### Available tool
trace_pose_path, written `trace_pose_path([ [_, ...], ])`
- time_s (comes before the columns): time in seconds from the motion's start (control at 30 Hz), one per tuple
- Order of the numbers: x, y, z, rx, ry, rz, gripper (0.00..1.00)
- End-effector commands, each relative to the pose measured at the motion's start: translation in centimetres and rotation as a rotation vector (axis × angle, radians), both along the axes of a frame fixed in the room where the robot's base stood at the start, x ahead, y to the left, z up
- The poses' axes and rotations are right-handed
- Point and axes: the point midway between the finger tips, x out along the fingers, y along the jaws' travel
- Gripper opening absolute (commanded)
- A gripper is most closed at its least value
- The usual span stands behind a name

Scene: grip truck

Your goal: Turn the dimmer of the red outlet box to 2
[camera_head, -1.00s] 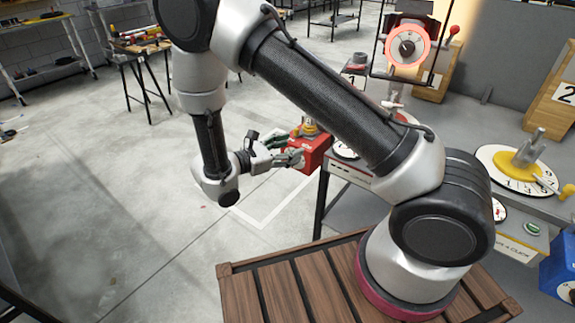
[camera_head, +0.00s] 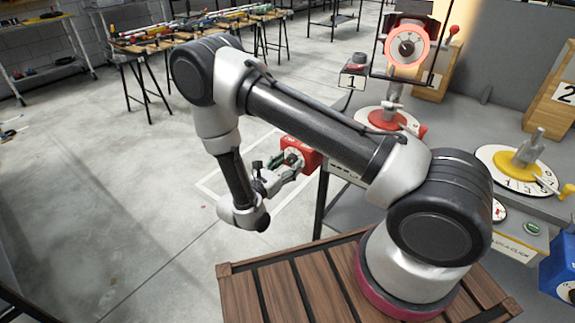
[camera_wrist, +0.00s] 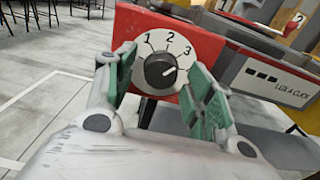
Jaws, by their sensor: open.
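The red outlet box (camera_wrist: 205,42) fills the upper middle of the wrist view, with a white dial plate (camera_wrist: 150,47) marked 1, 2 and 3. My gripper (camera_wrist: 160,68) is open, with green-padded fingers on the left and right of the dial. The knob lies between the fingers in the picture; I cannot tell whether they touch it. In the head view the red box (camera_head: 300,155) is at the workbench's left edge, and my gripper (camera_head: 280,167) points at it.
A grey workbench (camera_head: 345,215) stands right of the box. It carries a red turntable (camera_head: 388,121) and a yellow-and-white dial (camera_head: 518,165).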

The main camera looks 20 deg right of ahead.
Motion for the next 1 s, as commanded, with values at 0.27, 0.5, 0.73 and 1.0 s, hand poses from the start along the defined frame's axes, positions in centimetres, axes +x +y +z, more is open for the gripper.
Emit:
trace_pose_path([
  [0.27,0.05,-0.05,0.01,0.000,0.000,0.000,0.47],
  [0.5,0.04,-0.04,0.01,0.000,0.000,0.000,0.08],
  [0.73,0.04,-0.04,0.01,-0.008,0.013,0.000,0.08],
  [1.0,0.03,-0.04,0.01,-0.079,0.110,0.000,0.08],
])
